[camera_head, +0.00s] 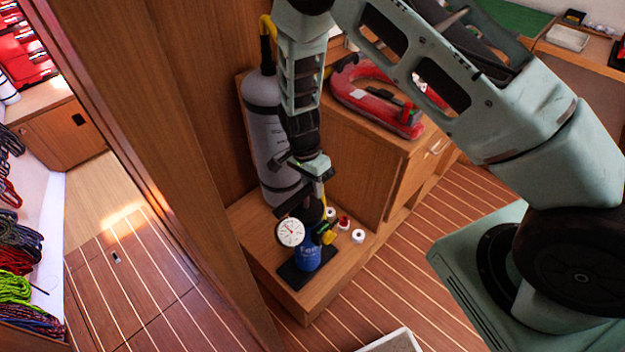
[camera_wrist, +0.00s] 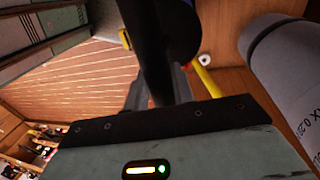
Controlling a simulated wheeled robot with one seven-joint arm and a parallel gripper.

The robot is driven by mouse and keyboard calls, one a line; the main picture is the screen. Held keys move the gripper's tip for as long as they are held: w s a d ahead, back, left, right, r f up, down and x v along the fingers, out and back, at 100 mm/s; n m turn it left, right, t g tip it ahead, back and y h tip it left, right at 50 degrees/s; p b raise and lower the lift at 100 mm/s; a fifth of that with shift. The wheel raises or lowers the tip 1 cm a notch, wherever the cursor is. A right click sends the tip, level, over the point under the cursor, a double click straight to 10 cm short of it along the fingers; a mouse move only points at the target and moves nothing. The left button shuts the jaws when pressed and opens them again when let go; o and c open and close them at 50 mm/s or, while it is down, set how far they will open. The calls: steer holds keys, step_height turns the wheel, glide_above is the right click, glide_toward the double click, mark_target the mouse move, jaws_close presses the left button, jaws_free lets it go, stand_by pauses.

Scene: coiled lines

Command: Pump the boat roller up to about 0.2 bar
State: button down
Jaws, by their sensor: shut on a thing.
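The hand pump has a blue body (camera_head: 307,257) and stands upright on a black base plate (camera_head: 293,277) on a low wooden ledge. Its round white gauge (camera_head: 290,232) faces me; the exact reading is too small to tell. My gripper (camera_head: 308,187) is above the pump, shut on its black handle (camera_wrist: 143,35). The boat roller seems to be the grey cylinder (camera_head: 262,115), upright behind the pump; the wrist view shows it at right with print including "0.20" (camera_wrist: 300,125). A yellow hose (camera_wrist: 205,80) runs beside the pump. My fingers partly hide the handle.
White caps (camera_head: 358,236) and a red-and-white one (camera_head: 344,223) lie on the ledge right of the pump. A red horseshoe-shaped object (camera_head: 370,97) rests on the cabinet. A wooden partition (camera_head: 190,150) stands left. Striped floor (camera_head: 400,260) lies open in front.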

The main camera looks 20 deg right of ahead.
steer(key=shift+f, duration=0.75)
steer(key=shift+s, duration=0.1)
steer(key=c, duration=1.2)
jaws_free()
steer(key=shift+f, duration=0.15)
steer(key=w+a+r+b, duration=0.1)
steer(key=w+r+b, duration=0.1)
steer(key=r, duration=1.5)
steer(key=shift+w+a+r+b, duration=0.15)
steer(key=shift+w+b, duration=0.25)
steer(key=shift+w, duration=0.25)
